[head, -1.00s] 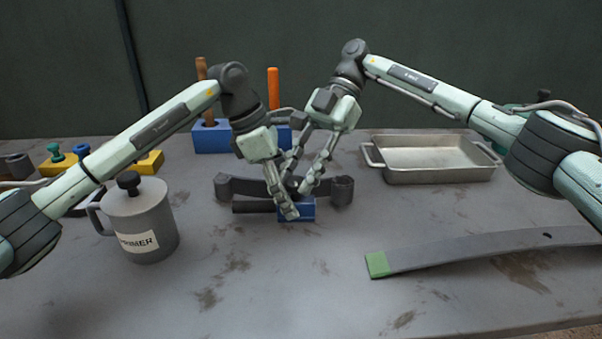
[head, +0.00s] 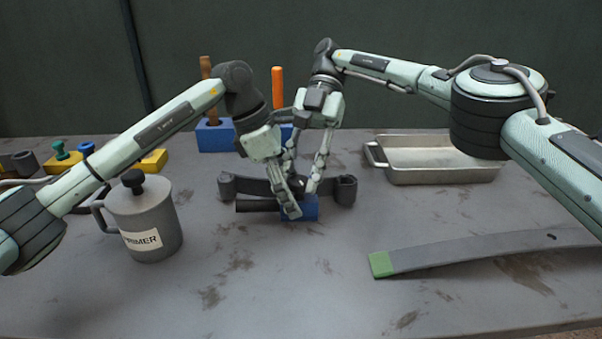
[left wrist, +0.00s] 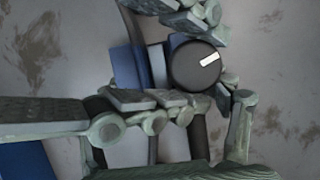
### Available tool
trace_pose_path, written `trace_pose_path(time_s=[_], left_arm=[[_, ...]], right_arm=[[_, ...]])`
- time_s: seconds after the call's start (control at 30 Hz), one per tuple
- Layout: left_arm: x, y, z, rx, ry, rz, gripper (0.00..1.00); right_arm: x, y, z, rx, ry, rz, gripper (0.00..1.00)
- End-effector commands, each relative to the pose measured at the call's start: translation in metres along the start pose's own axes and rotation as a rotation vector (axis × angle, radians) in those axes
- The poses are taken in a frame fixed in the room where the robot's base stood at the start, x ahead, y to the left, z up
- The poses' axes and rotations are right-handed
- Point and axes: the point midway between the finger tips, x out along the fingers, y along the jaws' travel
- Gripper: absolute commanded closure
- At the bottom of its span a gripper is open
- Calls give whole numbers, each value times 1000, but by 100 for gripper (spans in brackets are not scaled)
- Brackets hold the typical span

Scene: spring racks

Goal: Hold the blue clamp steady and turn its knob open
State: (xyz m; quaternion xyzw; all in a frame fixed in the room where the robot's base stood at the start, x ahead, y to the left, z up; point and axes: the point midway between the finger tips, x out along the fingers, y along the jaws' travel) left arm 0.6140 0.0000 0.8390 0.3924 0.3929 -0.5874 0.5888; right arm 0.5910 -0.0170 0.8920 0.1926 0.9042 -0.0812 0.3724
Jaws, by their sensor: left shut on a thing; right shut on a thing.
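The blue clamp (head: 311,208) sits on the table at the middle of the head view, at a dark spring leaf with rolled ends (head: 343,190). Its blue body (left wrist: 127,73) also shows in the left wrist view. Beside the body there is its round black knob (left wrist: 195,66) with a white mark slanting up to the right. My left gripper (head: 291,204) is shut on the clamp body from the left. My right gripper (head: 312,188) comes down from above and is shut on the knob; its fingers show around the knob in the left wrist view. The knob is hidden in the head view.
A grey primer can (head: 150,218) stands at the left, near my left forearm. A metal tray (head: 440,178) lies at the back right. A long leaf with a green end (head: 381,264) lies at the front right. Blue blocks (head: 213,136) stand behind. The front middle is clear.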

Motion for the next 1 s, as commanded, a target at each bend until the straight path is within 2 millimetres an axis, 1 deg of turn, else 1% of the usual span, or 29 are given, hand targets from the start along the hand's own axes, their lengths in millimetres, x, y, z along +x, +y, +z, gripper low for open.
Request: trace_pose_path(time_s=[0.37,0.4,0.5,0.57,0.87,1.0], left_arm=[[0,0,0,4,0,-1,73],[0,-1,0,4,0,-1,73],[0,-1,0,4,1,-2,73],[0,-1,0,4,1,-2,73],[0,-1,0,3,1,-3,73],[0,-1,0,3,1,-3,73]], right_arm=[[-4,-1,0,0,-6,7,98],[-5,-1,0,0,-7,8,68],[-4,-1,0,0,-6,8,55],[-4,-1,0,0,-6,7,49],[-5,-2,1,6,-5,14,48],[-17,-11,12,63,-11,93,48]])
